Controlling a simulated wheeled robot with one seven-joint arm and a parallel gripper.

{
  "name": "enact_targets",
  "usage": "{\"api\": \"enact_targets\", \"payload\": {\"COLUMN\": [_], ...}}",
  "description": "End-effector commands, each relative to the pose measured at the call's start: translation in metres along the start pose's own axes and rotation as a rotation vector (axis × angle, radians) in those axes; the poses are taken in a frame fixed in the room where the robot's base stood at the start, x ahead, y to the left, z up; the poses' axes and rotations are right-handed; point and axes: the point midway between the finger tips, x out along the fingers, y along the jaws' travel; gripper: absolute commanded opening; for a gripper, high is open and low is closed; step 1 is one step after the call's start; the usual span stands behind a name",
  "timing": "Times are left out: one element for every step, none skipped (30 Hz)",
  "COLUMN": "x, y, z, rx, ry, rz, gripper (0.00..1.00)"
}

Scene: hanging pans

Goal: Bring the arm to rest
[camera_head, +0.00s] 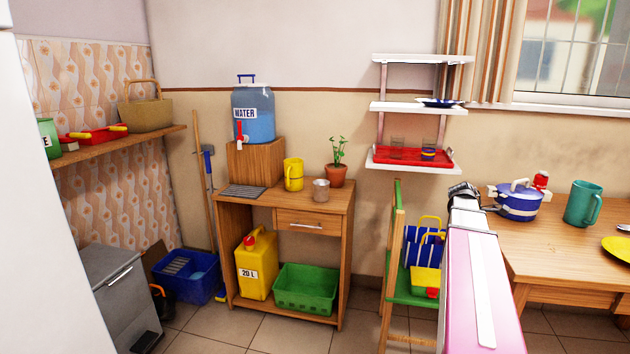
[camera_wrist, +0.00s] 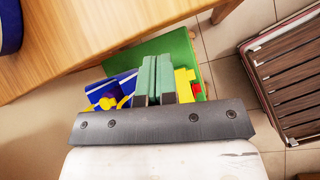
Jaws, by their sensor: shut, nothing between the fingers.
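My gripper shows in the wrist view (camera_wrist: 155,72) with its two green fingers side by side and shut, nothing between them. It is above a green seat (camera_wrist: 180,45) that holds a blue and yellow bag, partly hidden by the fingers. In the head view my arm rises from the bottom right, and its dark end is in front of the wooden table's left edge; the fingers cannot be made out there.
The wooden table (camera_head: 560,255) carries a blue pot (camera_head: 518,203), a teal mug (camera_head: 582,204) and a yellow plate (camera_head: 617,248). The green chair (camera_head: 396,240) with bags stands just left of my arm. A wall shelf (camera_head: 416,107) hangs behind. A slatted brown item (camera_wrist: 292,80) is at right.

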Motion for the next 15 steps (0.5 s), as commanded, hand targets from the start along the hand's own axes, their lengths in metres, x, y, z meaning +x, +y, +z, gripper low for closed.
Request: {"api": "enact_targets", "payload": {"x": [-0.001, -0.001, -0.001, -0.002, -0.002, -0.004, -0.005, -0.006, -0.008, -0.009, -0.011, -0.013, -0.015, -0.018, -0.021], "y": [-0.012, -0.019, -0.029, -0.037, -0.047, -0.06, -0.072, -0.083, -0.099, -0.111, -0.123, -0.141, -0.154, -0.169, -0.187], "z": [-0.02, -0.033, -0.052, -0.067, -0.083, -0.105, -0.122, -0.138, -0.159, -0.174, -0.19, -0.209, -0.223, -0.237, -0.253], "rx": [0.033, 0.059, 0.1, 0.132, 0.17, 0.222, 0.264, 0.307, 0.362, 0.406, 0.449, 0.508, 0.552, 0.596, 0.656], "ry": [0.027, 0.045, 0.073, 0.096, 0.119, 0.153, 0.179, 0.204, 0.235, 0.257, 0.279, 0.305, 0.323, 0.34, 0.36], "rz": [0.001, 0.0, -0.004, -0.008, -0.015, -0.025, -0.037, -0.051, -0.072, -0.09, -0.108, -0.139, -0.164, -0.19, -0.227], "gripper": [0.0, 0.0, 0.0, 0.0, 0.0, 0.0, 0.0, 0.0, 0.0, 0.0, 0.0, 0.0, 0.0, 0.0, 0.0]}}
